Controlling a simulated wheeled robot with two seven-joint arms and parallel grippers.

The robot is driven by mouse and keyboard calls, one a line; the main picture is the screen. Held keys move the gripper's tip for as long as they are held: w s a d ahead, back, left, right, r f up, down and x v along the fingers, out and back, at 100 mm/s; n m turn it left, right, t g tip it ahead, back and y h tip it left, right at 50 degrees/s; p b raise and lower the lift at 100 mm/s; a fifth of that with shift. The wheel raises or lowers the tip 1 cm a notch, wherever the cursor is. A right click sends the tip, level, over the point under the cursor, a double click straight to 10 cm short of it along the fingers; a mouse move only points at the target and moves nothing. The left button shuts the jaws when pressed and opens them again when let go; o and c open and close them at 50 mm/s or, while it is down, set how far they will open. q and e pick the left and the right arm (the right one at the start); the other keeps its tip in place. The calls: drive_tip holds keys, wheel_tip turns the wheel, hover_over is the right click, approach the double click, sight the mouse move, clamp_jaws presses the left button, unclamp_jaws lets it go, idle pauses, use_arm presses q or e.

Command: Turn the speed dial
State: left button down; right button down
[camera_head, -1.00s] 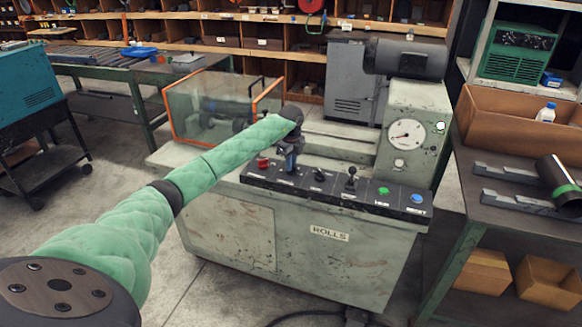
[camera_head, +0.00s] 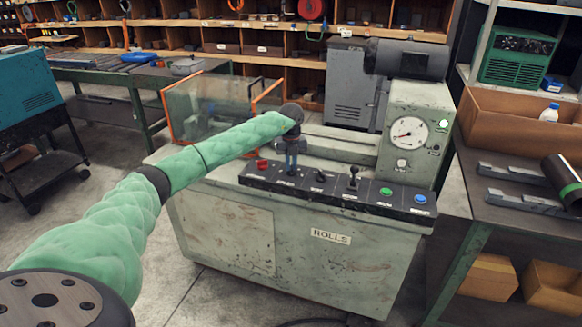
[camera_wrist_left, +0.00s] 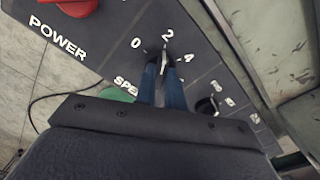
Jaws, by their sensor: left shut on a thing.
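The speed dial (camera_wrist_left: 164,62) is a small dark knob on the black control panel (camera_wrist_left: 120,35), with the marks 0, 2 and 4 around it in the left wrist view. A light pointer line on it points up, close to the 2. My left gripper (camera_wrist_left: 165,72) is shut on the dial, its two blue fingers on either side of it. In the head view the left gripper (camera_head: 291,170) reaches down onto the panel, and its fingers hide the dial there. My right gripper is not in view.
A red power knob (camera_wrist_left: 72,6) sits beside the dial. Along the panel are another small knob (camera_head: 321,176), a black lever (camera_head: 354,178), a green button (camera_head: 386,191) and a blue button (camera_head: 420,199). A gauge (camera_head: 407,133) stands above. An orange-framed clear guard (camera_head: 205,105) is behind my arm.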

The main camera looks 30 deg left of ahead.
use_arm(q)
drive_tip(key=m+b, duration=0.2)
drive_tip(key=m, duration=0.3)
drive_tip(key=shift+m+b, duration=0.3)
drive_tip(key=m+b, duration=0.1)
drive_tip(key=m, duration=0.1)
drive_tip(key=shift+m, duration=0.4)
drive_tip(key=m+b, duration=0.1)
drive_tip(key=m, duration=0.1)
drive_tip(key=shift+m, duration=0.3)
drive_tip(key=shift+m+b, duration=0.3)
drive_tip(key=shift+m, duration=0.6)
drive_tip(key=m+b, duration=0.2)
drive_tip(key=m, duration=0.9)
drive_tip(key=shift+b, duration=0.35)
drive_tip(key=shift+r+m, duration=0.1)
drive_tip(key=shift+m, duration=0.2)
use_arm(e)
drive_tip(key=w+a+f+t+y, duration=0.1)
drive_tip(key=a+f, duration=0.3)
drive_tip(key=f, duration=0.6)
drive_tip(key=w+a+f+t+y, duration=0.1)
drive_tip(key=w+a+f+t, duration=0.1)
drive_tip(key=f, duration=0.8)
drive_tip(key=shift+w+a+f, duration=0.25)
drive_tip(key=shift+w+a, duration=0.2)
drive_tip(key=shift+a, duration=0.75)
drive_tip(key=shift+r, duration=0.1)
